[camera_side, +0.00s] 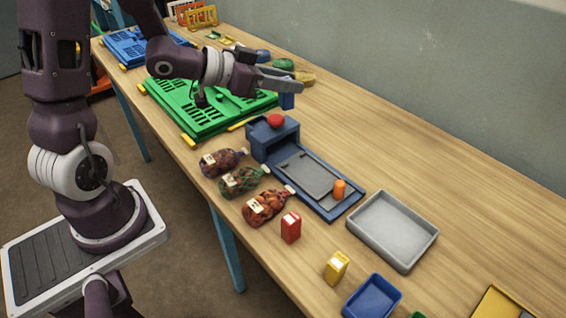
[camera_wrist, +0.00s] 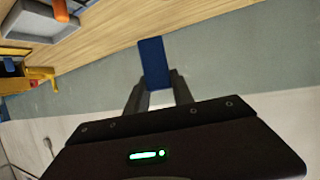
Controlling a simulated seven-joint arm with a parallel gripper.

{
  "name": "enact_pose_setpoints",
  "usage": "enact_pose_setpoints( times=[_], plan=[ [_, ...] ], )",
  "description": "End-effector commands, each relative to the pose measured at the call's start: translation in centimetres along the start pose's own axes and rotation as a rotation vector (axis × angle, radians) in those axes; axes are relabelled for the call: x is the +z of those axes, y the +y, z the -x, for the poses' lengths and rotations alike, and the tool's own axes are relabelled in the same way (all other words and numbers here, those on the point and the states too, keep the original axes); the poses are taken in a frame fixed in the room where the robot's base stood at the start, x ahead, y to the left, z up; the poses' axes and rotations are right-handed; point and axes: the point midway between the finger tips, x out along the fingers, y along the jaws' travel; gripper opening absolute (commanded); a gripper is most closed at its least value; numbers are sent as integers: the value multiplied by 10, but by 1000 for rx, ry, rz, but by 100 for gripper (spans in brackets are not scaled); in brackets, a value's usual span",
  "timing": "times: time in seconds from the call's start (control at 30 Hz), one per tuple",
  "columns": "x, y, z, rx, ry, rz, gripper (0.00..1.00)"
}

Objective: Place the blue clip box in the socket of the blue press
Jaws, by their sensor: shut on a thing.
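The blue clip box (camera_side: 287,101) is held in my gripper (camera_side: 289,87), above the table and behind the press. In the wrist view the box (camera_wrist: 153,62) stands out between the fingertips of my gripper (camera_wrist: 156,88). The blue press (camera_side: 272,140) has a raised block with a red knob (camera_side: 276,120) and a low bed with a grey plate (camera_side: 305,174). An orange piece (camera_side: 339,189) stands on the bed's near right end. I cannot make out the socket clearly. The held box is apart from the press.
Three filled net sacks (camera_side: 242,181) lie left of the press. A red box (camera_side: 291,227), a yellow box (camera_side: 337,267), a grey tray (camera_side: 408,258) and a blue tray (camera_side: 372,297) stand nearer. A green crate (camera_side: 190,112) lies behind.

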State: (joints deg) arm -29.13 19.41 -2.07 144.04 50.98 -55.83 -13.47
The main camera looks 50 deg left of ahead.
Motion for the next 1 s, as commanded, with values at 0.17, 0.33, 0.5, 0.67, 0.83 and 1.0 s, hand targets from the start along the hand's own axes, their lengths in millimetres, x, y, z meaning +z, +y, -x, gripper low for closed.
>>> enact_pose_setpoints(
  times=[0.17,0.33,0.5,0.67,0.83,1.0],
  plan=[
    [0,0,0,-1,-1,0,0],
    [0,2,-4,9,-1,-4,0],
    [-5,23,-47,125,-5,-53,0],
    [-9,68,-109,284,-7,-118,0],
    [-10,118,-158,408,-4,-169,0],
    [2,138,-179,450,-6,-183,0]
  ],
)
